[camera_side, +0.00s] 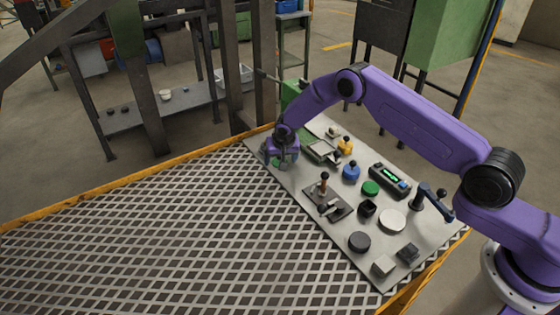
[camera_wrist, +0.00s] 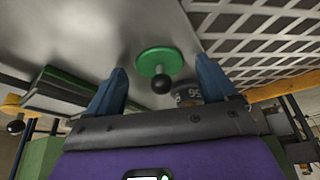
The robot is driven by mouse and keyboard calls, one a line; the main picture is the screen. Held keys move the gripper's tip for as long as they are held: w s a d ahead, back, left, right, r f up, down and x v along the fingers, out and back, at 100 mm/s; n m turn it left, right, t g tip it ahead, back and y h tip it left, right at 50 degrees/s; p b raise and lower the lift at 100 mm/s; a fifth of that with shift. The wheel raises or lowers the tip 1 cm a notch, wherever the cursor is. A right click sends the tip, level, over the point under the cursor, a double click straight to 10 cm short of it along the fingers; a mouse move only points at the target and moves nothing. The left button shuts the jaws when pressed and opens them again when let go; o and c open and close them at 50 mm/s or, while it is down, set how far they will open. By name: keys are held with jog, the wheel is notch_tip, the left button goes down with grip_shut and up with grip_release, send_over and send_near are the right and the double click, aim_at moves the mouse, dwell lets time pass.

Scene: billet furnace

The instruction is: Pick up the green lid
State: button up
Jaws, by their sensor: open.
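The green lid (camera_wrist: 155,58) is a flat round disc with a black ball knob on a short stem, seen in the wrist view. It lies on the grey plate (camera_wrist: 110,25). My gripper (camera_wrist: 160,66) is open, with one blue finger on each side of the lid and its knob. I see no contact between the fingers and the knob. In the side view my gripper (camera_side: 281,160) is low over the far left end of the plate. Only a bit of green (camera_side: 276,163) shows beneath it there, and the rest is hidden.
A dark cylinder with digits (camera_wrist: 187,93) stands close by the right finger. A green-edged dark box (camera_side: 320,151), yellow knob (camera_side: 346,147), blue knob (camera_side: 351,173), lever plate (camera_side: 335,207) and display box (camera_side: 391,181) are on the plate. The mesh table (camera_side: 150,240) is clear.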

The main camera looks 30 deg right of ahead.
jog(key=c, duration=1.1)
jog(key=shift+r, duration=0.15)
